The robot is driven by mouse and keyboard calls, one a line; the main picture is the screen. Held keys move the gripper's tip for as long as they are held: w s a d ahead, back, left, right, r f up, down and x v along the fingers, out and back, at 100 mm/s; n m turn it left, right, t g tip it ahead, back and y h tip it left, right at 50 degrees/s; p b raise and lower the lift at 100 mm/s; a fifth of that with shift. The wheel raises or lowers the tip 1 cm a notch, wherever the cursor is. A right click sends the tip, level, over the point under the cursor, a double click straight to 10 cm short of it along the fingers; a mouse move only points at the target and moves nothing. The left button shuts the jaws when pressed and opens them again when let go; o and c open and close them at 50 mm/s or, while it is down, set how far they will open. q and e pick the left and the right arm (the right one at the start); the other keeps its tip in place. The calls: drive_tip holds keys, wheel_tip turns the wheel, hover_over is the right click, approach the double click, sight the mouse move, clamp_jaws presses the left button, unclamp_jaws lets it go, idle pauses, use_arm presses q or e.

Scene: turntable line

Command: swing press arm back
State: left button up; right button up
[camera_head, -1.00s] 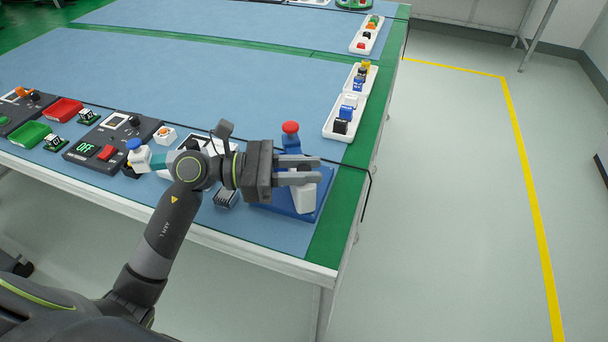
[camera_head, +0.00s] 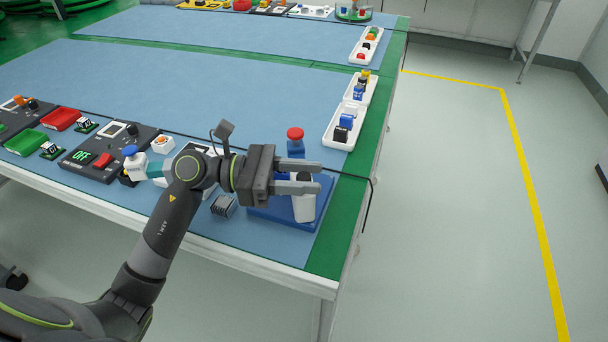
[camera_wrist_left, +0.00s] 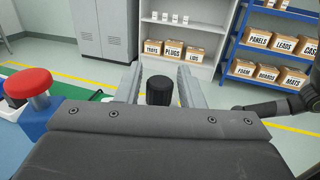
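The press stands at the near right corner of the table. It has a blue base (camera_head: 270,214), a blue post with a red knob (camera_head: 295,133), and a white upright part (camera_head: 304,208) with a dark top. My left gripper (camera_head: 318,178) reaches over the base from the left, its two fingers on either side of the dark top. In the left wrist view a black cylinder (camera_wrist_left: 160,90) stands between the open fingers (camera_wrist_left: 161,80), with a gap at each side. The red knob (camera_wrist_left: 28,84) shows at left there. My right gripper is not identifiable.
A ribbed grey block (camera_head: 223,206) lies left of the base. White trays with small parts (camera_head: 344,127) line the right table edge. Dark control panels (camera_head: 108,150), a red tray (camera_head: 62,119) and a green tray (camera_head: 26,142) stand at left. The blue mat's middle (camera_head: 200,80) is clear.

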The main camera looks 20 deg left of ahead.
use_arm(q)
drive_tip(key=shift+o, duration=0.6)
drive_tip(key=shift+s+a+f, duration=0.1)
drive_tip(key=shift+a, duration=0.4)
drive_tip(key=b+v, duration=0.1)
drive_tip(key=v, duration=0.4)
drive_tip(key=shift+s+a, duration=0.1)
drive_tip(key=shift+a, duration=0.25)
drive_tip(key=shift+s+a, duration=0.1)
drive_tip(key=shift+a, duration=0.25)
use_arm(e)
drive_tip(key=shift+w+a+r, duration=0.25)
drive_tip(key=shift+w+r, duration=0.1)
drive_tip(key=shift+r, duration=0.3)
drive_tip(key=shift+w+a+r, duration=0.2)
drive_tip(key=shift+w+r, duration=0.1)
drive_tip(key=shift+r, duration=0.3)
use_arm(q)
drive_tip(key=shift+c, duration=0.4)
use_arm(e)
drive_tip(key=shift+d, duration=0.1)
